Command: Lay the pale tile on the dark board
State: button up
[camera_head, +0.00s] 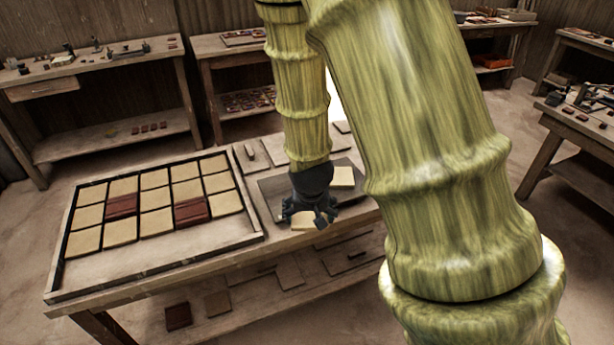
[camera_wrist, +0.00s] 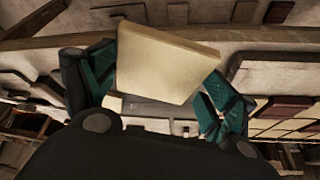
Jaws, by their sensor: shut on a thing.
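My gripper (camera_head: 312,216) points down over the near part of the dark board (camera_head: 273,195). It is shut on a pale tile (camera_head: 301,220), which shows below and left of the fingers. In the wrist view this pale tile (camera_wrist: 165,62) sits tilted between the two green finger pads of my gripper (camera_wrist: 160,88). Another pale tile (camera_head: 342,177) lies on the far right part of the board, behind my gripper. My gripper hides part of the board. I cannot tell whether the held tile touches the board.
A framed tray (camera_head: 150,266) at the table's left holds rows of pale tiles and two dark red ones. Small pieces (camera_head: 250,153) lie behind the board. A lower shelf holds loose tiles (camera_head: 217,303). Other workbenches (camera_head: 85,72) stand behind.

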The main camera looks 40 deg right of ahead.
jog(key=shift+w+d+r, duration=0.2)
jog(key=shift+w+r, duration=0.05)
jog(key=w+d+p, duration=0.1)
jog(key=w, duration=0.4)
jog(key=w+d+f+p, duration=0.1)
jog(key=w+d, duration=0.1)
jog(key=w, duration=0.2)
jog(key=w+d+p, duration=0.1)
jog(key=w+p, duration=0.1)
jog(key=w, duration=0.3)
jog(key=shift+w+d+f, duration=0.2)
jog(key=shift+w+d, duration=0.05)
jog(key=shift+w, duration=0.1)
jog(key=shift+f+p, duration=0.8)
jog(key=shift+f, duration=1)
jog(key=shift+f, duration=0.1)
jog(key=o, duration=1.4)
jog(key=shift+b+v, duration=1.2)
jog(key=shift+v, duration=4.95)
jog(key=shift+f, duration=0.1)
